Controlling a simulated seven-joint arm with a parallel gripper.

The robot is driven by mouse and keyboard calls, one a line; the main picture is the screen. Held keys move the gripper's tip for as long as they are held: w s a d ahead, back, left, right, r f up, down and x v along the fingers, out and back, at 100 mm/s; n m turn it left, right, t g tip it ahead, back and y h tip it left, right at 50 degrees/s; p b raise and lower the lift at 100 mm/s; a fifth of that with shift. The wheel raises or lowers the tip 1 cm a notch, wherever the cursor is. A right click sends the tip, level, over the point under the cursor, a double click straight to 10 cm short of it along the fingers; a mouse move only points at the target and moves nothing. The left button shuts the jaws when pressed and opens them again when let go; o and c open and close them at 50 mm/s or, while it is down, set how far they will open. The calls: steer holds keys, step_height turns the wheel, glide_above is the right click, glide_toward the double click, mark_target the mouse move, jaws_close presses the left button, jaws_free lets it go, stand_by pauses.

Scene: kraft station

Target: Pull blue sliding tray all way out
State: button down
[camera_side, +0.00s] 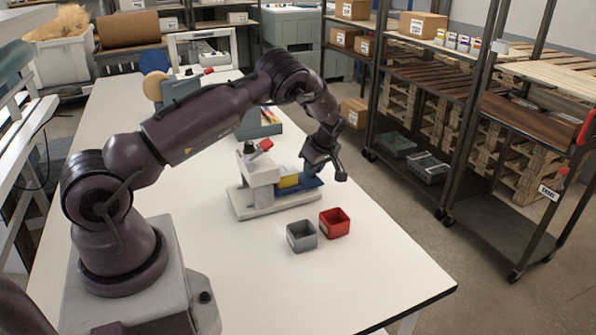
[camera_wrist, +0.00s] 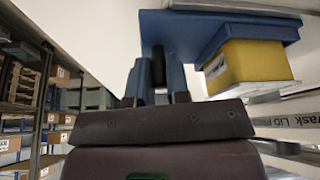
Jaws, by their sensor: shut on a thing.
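The blue sliding tray (camera_side: 305,190) sticks out of the right side of a white and grey fixture (camera_side: 258,185) on the table. A yellow block (camera_side: 288,181) sits on the tray beside the fixture. In the wrist view the tray (camera_wrist: 205,30) and the yellow block (camera_wrist: 245,65) fill the upper right. My gripper (camera_side: 314,168) is at the outer end of the tray. In the wrist view its blue fingers (camera_wrist: 157,78) are on either side of a dark upright handle (camera_wrist: 158,62) at the tray's end, shut on it. The tray's inner end is hidden in the fixture.
A red bin (camera_side: 335,223) and a grey bin (camera_side: 301,236) stand in front of the fixture, near the tray. A red-topped lever (camera_side: 263,146) rises from the fixture. The table's right edge is close beyond my gripper. The table front (camera_side: 340,275) is clear.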

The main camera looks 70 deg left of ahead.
steer(key=shift+w, duration=1.8)
steer(key=c, duration=1.1)
jaws_free()
steer(key=v, duration=1.3)
